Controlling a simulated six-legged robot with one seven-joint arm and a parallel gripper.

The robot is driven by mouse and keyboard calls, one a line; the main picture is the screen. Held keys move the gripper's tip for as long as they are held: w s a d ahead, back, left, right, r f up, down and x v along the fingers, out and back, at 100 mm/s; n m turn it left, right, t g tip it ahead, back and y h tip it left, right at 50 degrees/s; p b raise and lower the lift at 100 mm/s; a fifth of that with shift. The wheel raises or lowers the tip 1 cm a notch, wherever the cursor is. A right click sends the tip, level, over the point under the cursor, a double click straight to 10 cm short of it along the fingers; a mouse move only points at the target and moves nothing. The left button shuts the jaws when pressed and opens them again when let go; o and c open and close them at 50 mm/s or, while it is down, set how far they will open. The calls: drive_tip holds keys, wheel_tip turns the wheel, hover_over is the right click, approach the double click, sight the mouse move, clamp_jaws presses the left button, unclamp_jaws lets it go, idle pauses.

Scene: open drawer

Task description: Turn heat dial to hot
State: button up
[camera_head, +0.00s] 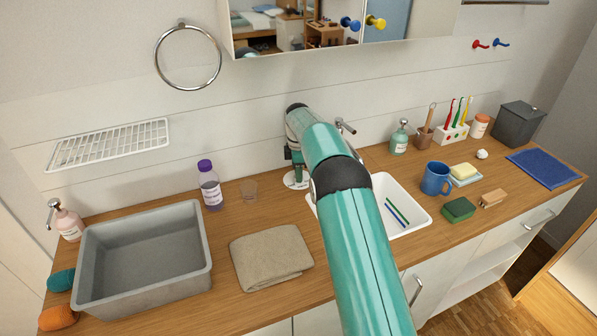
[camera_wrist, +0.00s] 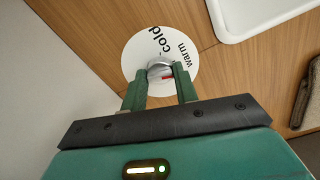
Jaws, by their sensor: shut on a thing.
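The heat dial is a round white plate (camera_wrist: 136,58) on the wooden counter, printed "cold" and "warm", with a grey metal knob (camera_wrist: 159,68) at its middle. A small red mark shows on the knob's right side, facing roughly toward the lower right, near "warm". No "hot" label is visible; the near part of the plate is hidden by my gripper. My gripper (camera_wrist: 161,76) has its two green fingers either side of the knob, shut on it. In the head view, part of the white plate (camera_head: 295,182) shows beneath my arm's end, against the back wall.
A white sink (camera_head: 413,209) lies right of the dial, its tap partly behind my arm. A folded beige towel (camera_head: 271,258) and a grey basin (camera_head: 145,262) lie nearer the front.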

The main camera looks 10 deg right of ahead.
drive_tip(key=m, duration=0.4)
drive_tip(key=shift+m, duration=0.3)
drive_tip(key=m, duration=0.4)
idle(0.4)
drive_tip(key=o, duration=1)
drive_tip(key=shift+c, duration=0.2)
drive_tip(key=shift+r, duration=0.2)
wheel_tip(320, 180, up, 14)
drive_tip(key=shift+f, duration=0.25)
